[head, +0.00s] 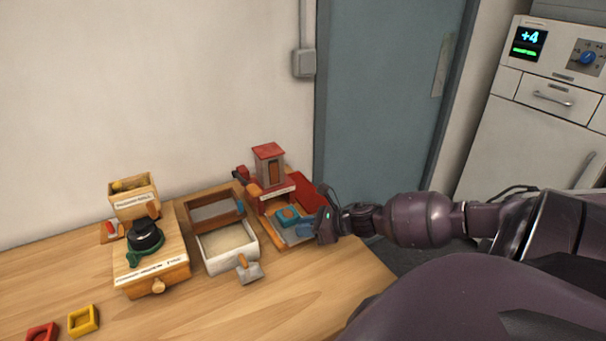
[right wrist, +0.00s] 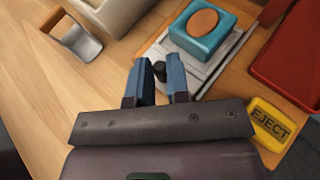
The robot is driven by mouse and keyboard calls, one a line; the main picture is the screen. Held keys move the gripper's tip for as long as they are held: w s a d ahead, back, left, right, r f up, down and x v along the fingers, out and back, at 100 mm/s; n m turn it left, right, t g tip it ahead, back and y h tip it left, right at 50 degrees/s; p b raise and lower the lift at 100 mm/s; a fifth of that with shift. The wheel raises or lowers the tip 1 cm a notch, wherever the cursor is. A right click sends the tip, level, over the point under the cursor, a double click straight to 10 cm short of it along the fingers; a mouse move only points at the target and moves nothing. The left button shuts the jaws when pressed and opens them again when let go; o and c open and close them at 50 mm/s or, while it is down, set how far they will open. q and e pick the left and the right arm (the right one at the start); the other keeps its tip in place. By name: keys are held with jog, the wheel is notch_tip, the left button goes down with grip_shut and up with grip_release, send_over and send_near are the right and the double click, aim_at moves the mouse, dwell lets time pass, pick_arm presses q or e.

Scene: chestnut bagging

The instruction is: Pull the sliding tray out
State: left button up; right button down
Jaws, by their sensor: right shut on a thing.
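The sliding tray (right wrist: 202,70) is a light grey plate at the base of the small red-roofed wooden machine (head: 270,168). A teal square holder (right wrist: 203,32) with a brown-orange round piece in it (right wrist: 202,22) sits on the tray; the holder also shows in the head view (head: 287,215). My right gripper (right wrist: 161,70) is shut on a small dark knob at the tray's near edge. Its blue fingers lie on both sides of the knob and hide part of it. In the head view my right gripper (head: 308,229) reaches in from the right. My left gripper is not in view.
A yellow EJECT button (right wrist: 271,122) lies right of my gripper. A red tray (right wrist: 292,55) is beyond it. A white bin (head: 228,262) with a scoop (head: 249,270) stands to the left. The wooden table (head: 310,285) is clear in front.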

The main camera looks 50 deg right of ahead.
jog(key=shift+s+a+f, duration=0.1)
jog(key=shift+s, duration=0.05)
jog(key=c, duration=1.1)
grip_release()
jog(key=shift+s, duration=0.2)
jog(key=shift+w, duration=0.1)
jog(key=v, duration=1.1)
jog(key=shift+w, duration=0.15)
